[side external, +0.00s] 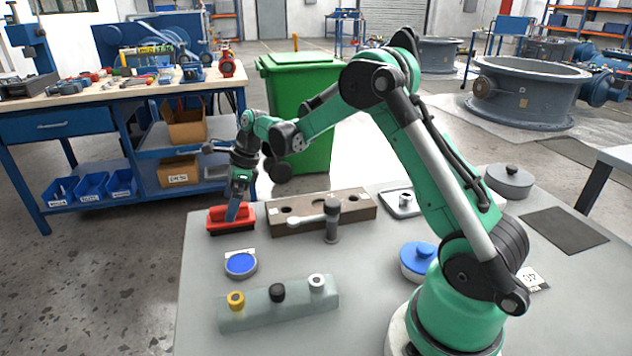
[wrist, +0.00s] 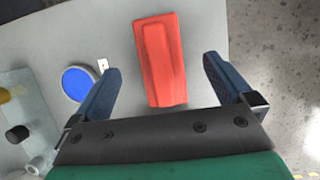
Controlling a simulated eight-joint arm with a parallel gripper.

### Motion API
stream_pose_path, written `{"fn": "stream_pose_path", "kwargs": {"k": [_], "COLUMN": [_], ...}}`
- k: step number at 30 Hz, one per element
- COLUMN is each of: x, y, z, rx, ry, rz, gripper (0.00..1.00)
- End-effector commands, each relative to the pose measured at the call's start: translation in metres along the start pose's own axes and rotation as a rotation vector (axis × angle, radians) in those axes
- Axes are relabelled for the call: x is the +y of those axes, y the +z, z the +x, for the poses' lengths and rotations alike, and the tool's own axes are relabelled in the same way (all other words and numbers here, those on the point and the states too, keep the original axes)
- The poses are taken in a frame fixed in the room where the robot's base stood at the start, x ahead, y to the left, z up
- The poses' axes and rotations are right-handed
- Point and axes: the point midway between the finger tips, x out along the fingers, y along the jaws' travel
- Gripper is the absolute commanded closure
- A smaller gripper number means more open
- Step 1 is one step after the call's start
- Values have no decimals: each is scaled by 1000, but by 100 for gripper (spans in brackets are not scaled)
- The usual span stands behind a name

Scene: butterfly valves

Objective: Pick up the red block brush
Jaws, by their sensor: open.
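The red block brush (side external: 217,222) lies on the grey table near its far left corner, red body up, with dark bristles beneath. In the wrist view the brush (wrist: 160,60) lies lengthwise, ahead of and between the two blue fingers. My gripper (side external: 235,212) is at the brush in the side view, with a blue finger in front of its right part. In the wrist view my gripper (wrist: 163,85) is open, with one finger on each side of the brush's line and a gap to both. I cannot tell the exact height of the fingertips above the table.
A brown block with holes (side external: 360,208) and a grey-handled tool (side external: 332,222) stand right of the brush. A blue round-topped item (side external: 240,264) sits nearer the camera. A grey rack with several knobs (side external: 262,313) is at the front. The table edge is close beside the brush.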

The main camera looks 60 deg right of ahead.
Motion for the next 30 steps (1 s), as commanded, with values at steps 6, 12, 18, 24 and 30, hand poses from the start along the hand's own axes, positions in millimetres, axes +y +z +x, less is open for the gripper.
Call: {"fn": "stream_pose_path", "kwargs": {"k": [6,12,18,24,30], "x": [0,0,0,0,0], "y": [0,0,0,0,0], "z": [30,39,39,39,39], "rx": [1,1,1,1,1], "ry": [-1,-2,-2,-2,-2], "rz": [-3,-4,-4,-4,-4], "gripper": [0,0,3,60,94]}}
